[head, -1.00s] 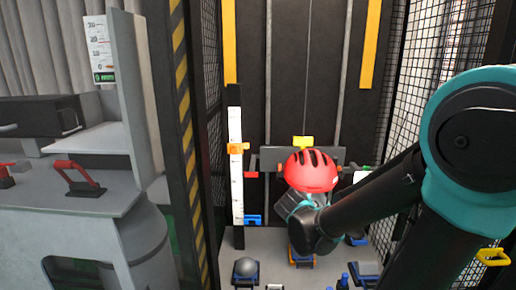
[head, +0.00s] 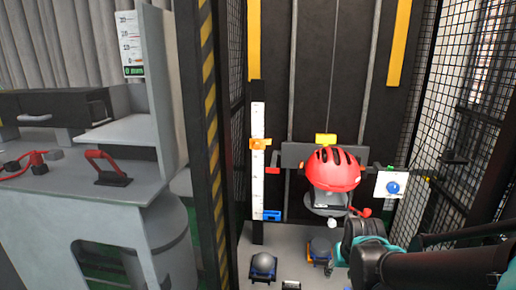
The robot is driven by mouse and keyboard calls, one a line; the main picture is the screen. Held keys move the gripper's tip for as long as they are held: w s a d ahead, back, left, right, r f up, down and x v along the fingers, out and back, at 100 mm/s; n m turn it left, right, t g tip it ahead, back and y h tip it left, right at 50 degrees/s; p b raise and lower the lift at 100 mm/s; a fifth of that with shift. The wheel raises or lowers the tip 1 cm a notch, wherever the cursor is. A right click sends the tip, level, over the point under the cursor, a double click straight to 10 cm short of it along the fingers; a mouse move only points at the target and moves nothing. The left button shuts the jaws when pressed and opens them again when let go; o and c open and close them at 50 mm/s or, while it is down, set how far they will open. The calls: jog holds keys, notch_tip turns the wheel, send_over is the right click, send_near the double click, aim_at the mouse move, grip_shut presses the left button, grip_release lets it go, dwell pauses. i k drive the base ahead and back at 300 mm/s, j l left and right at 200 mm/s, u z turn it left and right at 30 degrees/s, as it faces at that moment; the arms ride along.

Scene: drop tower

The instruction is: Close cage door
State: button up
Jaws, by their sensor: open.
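The cage is a dark frame with black wire mesh. A mesh panel (head: 462,125) stands along the right side, angled toward me; I cannot tell for sure whether it is the door or a fixed wall. Another narrow mesh panel (head: 236,110) is on the left, behind a yellow-and-black striped post (head: 211,130). No door handle shows clearly now. My gripper (head: 352,236) is at the lower middle, inside the opening, in front of and below the red helmet and apart from the right mesh panel. It is open and seems empty; its fingertips are hard to make out.
A red helmet (head: 332,169) sits on a grey headform in the drop tower. A white scale (head: 258,170) with an orange slider stands left of it. A small panel with a blue knob (head: 391,187) is at right. A grey bench (head: 70,205) fills the left.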

aim_at(213, 14)
jog(key=z, duration=0.35)
jog(key=k+l+u, duration=0.1)
jog(key=k+l, duration=0.55)
jog(key=l+u, duration=0.15)
jog(key=u, duration=3.5)
